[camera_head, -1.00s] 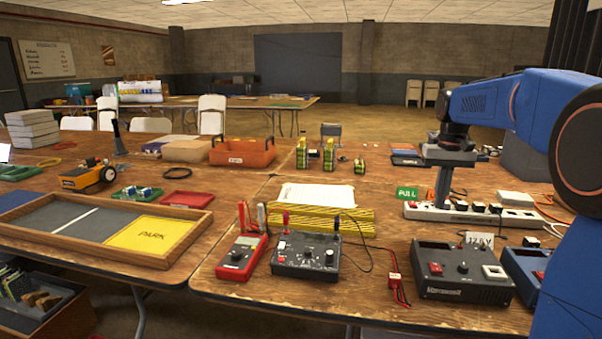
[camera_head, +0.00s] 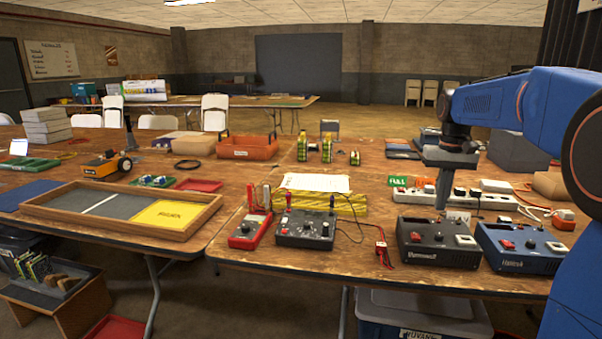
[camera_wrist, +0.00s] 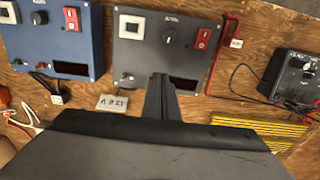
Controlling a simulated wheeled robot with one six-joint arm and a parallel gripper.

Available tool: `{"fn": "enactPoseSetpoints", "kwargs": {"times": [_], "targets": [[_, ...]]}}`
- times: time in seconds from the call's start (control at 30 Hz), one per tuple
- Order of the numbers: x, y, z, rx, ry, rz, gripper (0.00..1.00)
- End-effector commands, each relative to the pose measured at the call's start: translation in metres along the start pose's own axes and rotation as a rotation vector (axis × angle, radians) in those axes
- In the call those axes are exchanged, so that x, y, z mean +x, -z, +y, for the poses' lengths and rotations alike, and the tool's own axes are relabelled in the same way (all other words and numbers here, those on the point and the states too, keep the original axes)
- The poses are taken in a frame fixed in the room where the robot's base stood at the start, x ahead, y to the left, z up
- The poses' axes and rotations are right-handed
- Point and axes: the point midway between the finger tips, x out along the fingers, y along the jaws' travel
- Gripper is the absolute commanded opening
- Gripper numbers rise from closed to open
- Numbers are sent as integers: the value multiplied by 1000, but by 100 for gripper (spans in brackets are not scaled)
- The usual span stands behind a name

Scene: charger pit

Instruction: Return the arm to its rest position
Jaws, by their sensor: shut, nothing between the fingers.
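My blue arm (camera_head: 500,104) reaches in from the right edge in the head view. My gripper (camera_head: 441,207) points down from its end, shut and empty, its fingertips appearing just behind the dark charger (camera_head: 438,257). In the wrist view my gripper (camera_wrist: 161,78) shows as closed dark fingers over the near edge of the dark charger (camera_wrist: 138,55). The height between fingertips and charger is hard to tell.
A blue charger (camera_head: 519,263) stands right of the dark one. A power strip (camera_head: 468,200) with plugs and cables lies behind. A black meter box (camera_head: 305,234) and red multimeter (camera_head: 243,241) stand left. A wooden tray (camera_head: 189,231) lies further left.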

Motion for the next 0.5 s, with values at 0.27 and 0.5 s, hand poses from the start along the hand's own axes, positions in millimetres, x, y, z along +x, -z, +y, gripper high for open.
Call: {"fn": "enactPoseSetpoints", "kwargs": {"times": [0.27, 0.5], "targets": [[-4, -30, -6, -15, 1, 31, 0], [-5, -72, -14, -37, 3, 75, 0]]}}
